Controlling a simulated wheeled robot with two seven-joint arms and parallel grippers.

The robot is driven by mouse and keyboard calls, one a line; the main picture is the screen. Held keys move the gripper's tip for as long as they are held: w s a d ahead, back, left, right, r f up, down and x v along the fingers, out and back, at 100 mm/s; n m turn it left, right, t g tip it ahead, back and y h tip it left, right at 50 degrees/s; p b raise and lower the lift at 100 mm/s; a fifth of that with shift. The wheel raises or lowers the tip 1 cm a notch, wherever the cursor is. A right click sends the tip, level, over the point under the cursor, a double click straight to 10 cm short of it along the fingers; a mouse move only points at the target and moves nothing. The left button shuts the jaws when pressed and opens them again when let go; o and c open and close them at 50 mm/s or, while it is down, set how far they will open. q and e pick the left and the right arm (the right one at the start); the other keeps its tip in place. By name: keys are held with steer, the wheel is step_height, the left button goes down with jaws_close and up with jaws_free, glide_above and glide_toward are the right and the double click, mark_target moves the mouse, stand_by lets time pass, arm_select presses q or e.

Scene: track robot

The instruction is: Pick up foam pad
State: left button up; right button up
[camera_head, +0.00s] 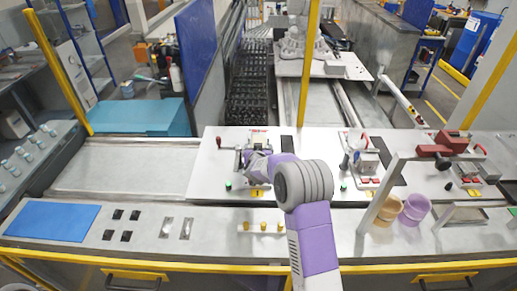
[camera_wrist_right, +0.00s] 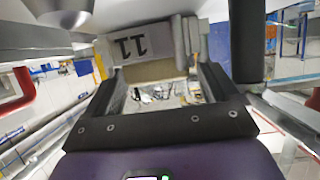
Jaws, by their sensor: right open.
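My right arm reaches up from the bottom of the head view over a white fixture panel (camera_head: 208,180); its hand is largely hidden among the fixture parts there. In the right wrist view my right gripper (camera_wrist_right: 163,78) is open, its two dark fingers apart. Beyond and between the fingers are a beige block (camera_wrist_right: 150,69) and a light plate marked "11" (camera_wrist_right: 130,45), with grey upright pieces beside them. I cannot tell whether the fingers touch the block, or whether it is the foam pad. A flat blue pad (camera_head: 52,221) lies at the bench's left end. My left gripper is not in view.
A teal block (camera_head: 135,116) sits behind the bench at left. Small yellow pieces (camera_head: 262,226) stand near the front. Beige and purple cups (camera_head: 414,208) and a red clamp (camera_head: 445,146) on a frame stand at right. A yellow rail (camera_head: 190,267) runs along the front.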

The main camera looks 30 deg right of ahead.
steer(key=c, duration=1.1)
steer(key=shift+o, duration=0.2)
steer(key=shift+r, duration=0.1)
